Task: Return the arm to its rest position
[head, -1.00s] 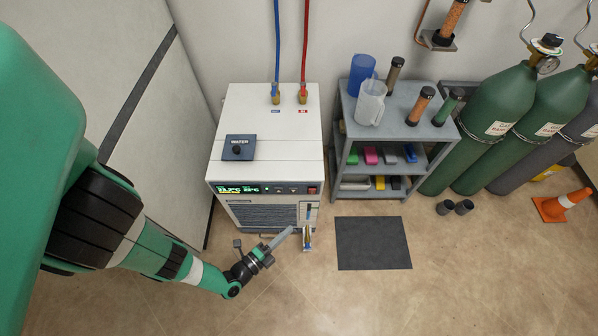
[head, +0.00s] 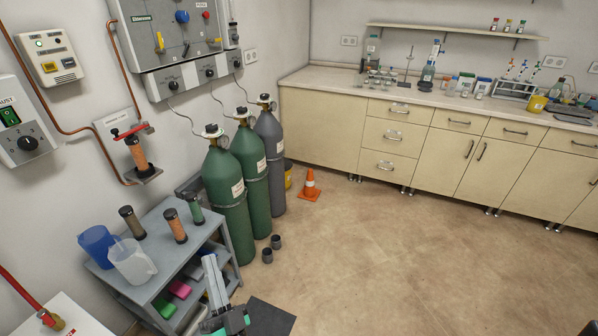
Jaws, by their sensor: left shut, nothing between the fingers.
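My left gripper (head: 210,265) pokes up from the bottom edge of the head view, left of centre. Its grey fingers are shut and empty. They show in front of the right side of the grey shelf cart (head: 152,284); I cannot tell how far apart they are. Only a short green and dark part of my left arm shows below the fingers. The rest of that arm is out of the picture. My right gripper is not in view.
Blue (head: 97,246) and clear (head: 132,262) pitchers stand on the cart. Gas cylinders (head: 226,190) stand behind it, with an orange cone (head: 309,186) beyond. A dark mat (head: 268,318) lies at the bottom. The floor toward the cabinets (head: 397,139) is clear.

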